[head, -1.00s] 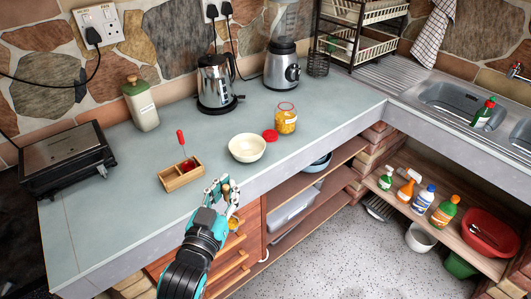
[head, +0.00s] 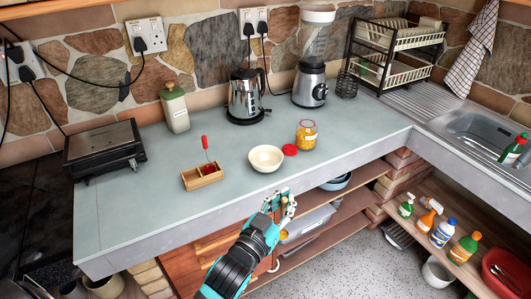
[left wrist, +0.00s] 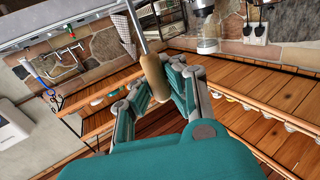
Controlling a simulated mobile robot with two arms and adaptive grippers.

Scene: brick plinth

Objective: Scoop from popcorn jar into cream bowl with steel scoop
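The popcorn jar (head: 306,136), clear with yellow contents, stands open on the counter. Its red lid (head: 290,150) lies beside it. The cream bowl (head: 266,159) stands left of the jar and looks empty. My left gripper (head: 281,205) is in front of the counter edge, below and slightly right of the bowl. In the left wrist view its fingers are closed around a tan handle with a grey metal shaft, seemingly the steel scoop (left wrist: 154,76); its far end is out of frame. My right gripper is not in view.
Open shelves lie below the counter edge.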

